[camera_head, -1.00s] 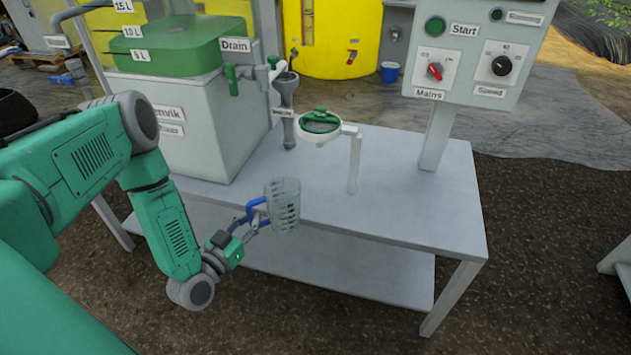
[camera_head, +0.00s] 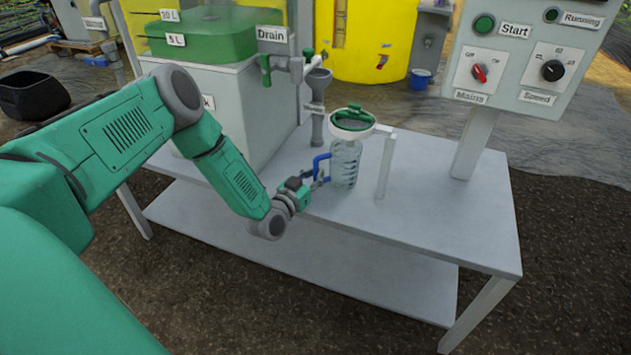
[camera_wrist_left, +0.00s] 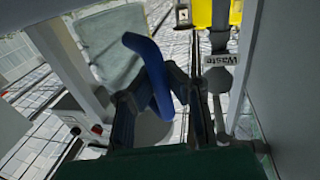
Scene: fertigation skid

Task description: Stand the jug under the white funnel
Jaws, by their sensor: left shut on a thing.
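The clear ribbed jug (camera_head: 346,167) with a blue handle (camera_head: 318,162) is upright directly below the white funnel (camera_head: 364,134), which has a green part on top. The jug's top is hidden by the funnel. Its base appears at the bench top; I cannot tell whether it bears on it. My left gripper (camera_head: 318,181) is shut on the handle, on the jug's left side. In the left wrist view the blue handle (camera_wrist_left: 150,68) sits between the fingers, with a pale clear body, likely the jug, behind it. My right gripper is not in view.
The funnel's white post (camera_head: 386,165) stands right of the jug. A grey waste funnel (camera_head: 318,90) and the drain tap (camera_head: 290,65) are behind left, beside the tank (camera_head: 225,105). The bench top (camera_head: 440,205) is clear at the right. The control panel (camera_head: 525,60) stands at the back right.

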